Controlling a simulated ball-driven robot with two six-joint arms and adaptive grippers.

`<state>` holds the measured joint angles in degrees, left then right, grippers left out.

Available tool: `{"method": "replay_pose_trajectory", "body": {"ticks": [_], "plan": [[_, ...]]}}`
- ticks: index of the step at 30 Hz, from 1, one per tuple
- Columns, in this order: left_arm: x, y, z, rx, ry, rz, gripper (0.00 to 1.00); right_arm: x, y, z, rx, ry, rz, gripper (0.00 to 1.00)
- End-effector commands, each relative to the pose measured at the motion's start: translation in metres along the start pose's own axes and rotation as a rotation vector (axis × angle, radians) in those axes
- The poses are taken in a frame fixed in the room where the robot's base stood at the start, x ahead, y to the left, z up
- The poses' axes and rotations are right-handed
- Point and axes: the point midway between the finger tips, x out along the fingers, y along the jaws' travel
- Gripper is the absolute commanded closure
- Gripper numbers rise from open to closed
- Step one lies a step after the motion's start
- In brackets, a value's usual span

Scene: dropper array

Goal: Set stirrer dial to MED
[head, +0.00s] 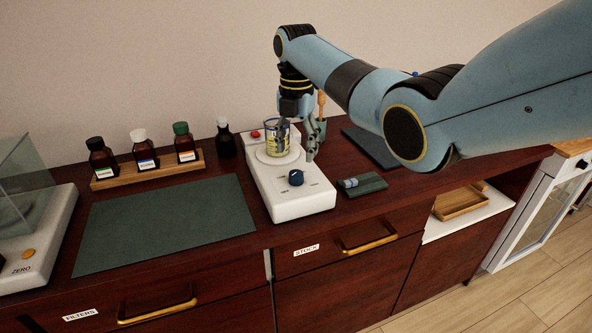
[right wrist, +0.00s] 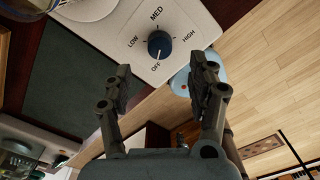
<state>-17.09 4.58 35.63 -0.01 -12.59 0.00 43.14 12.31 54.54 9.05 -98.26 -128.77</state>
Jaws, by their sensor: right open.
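The white stirrer (head: 291,200) stands on the dark wood bench with a dark blue dial (head: 296,178) on its front top face. In the right wrist view the dial (right wrist: 160,43) has labels OFF, LOW, MED and HIGH around it. Its pale mark seems to point toward OFF. A glass beaker with yellow markings (head: 271,145) stands on the stirrer's round plate. My right gripper (head: 312,148) is open and empty, above and behind the dial in the head view. In the right wrist view the dial lies beyond its fingertips (right wrist: 160,75), not touched. My left gripper is not in view.
A wooden rack (head: 150,173) with several brown bottles stands left, behind a green mat (head: 168,222). A dark bottle (head: 225,143) stands left of the stirrer. A small green pad (head: 374,185) lies right of it. A balance (head: 40,240) is at far left.

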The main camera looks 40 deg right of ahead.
Motion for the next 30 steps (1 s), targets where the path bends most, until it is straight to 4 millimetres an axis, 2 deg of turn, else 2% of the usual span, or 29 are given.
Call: {"method": "replay_pose_trajectory", "body": {"ticks": [6, 10, 15, 22, 23, 30], "plan": [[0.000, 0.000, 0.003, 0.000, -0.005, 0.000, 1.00, 0.044, 0.000, -0.001, 0.001, 0.003, -0.001, 0.41], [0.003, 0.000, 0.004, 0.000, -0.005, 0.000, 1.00, 0.062, 0.000, -0.001, 0.001, 0.001, 0.000, 0.41], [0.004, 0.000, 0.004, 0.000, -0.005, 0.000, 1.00, 0.072, 0.000, -0.001, 0.001, 0.000, 0.001, 0.41], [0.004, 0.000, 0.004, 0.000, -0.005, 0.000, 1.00, 0.072, 0.000, 0.000, 0.001, -0.001, 0.001, 0.41], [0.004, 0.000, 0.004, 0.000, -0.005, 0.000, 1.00, 0.072, 0.000, 0.000, 0.001, -0.001, 0.001, 0.43], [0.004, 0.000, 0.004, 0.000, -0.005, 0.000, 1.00, 0.072, 0.000, 0.000, 0.002, -0.001, 0.001, 0.74]]}}
